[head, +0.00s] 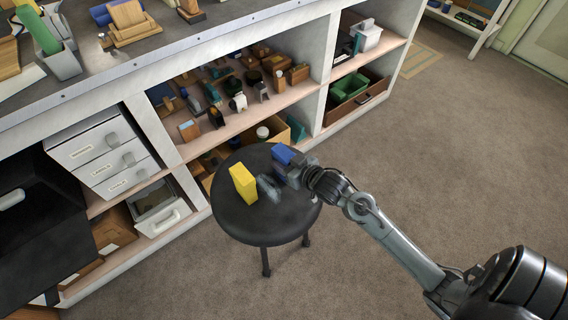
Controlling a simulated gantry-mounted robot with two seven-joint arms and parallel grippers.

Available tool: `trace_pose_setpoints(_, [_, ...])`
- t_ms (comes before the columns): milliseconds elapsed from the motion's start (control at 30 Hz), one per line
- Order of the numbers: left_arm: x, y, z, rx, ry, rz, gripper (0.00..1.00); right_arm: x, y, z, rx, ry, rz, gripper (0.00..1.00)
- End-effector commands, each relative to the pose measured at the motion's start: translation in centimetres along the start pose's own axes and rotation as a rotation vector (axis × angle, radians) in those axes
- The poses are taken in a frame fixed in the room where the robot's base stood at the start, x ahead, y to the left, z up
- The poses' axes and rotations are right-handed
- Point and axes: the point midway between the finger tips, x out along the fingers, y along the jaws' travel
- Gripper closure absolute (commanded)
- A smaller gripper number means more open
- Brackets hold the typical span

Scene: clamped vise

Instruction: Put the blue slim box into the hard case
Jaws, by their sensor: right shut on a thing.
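My right gripper (272,178) reaches in from the right over a round black stool (240,220). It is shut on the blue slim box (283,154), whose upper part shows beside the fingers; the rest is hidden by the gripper. I cannot tell whether the box touches the stool top. A yellow box (243,184) stands upright on the stool, just left of the gripper. I cannot pick out the hard case for certain in the head view. My left gripper is not in view.
A long shelf unit (215,138) behind the stool holds many small objects, a green item in a tray (350,88) and white drawers (105,155). A worktop above carries wooden items. A dark cabinet stands at left. Carpet (440,150) on the right is clear.

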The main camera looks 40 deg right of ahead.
Motion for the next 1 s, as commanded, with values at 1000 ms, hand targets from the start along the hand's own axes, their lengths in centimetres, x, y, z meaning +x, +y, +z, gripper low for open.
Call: trace_pose_setpoints(1000, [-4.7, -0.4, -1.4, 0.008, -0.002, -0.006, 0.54, -8.6, 3.0, -5.4, -0.002, -0.001, 0.001, 0.91])
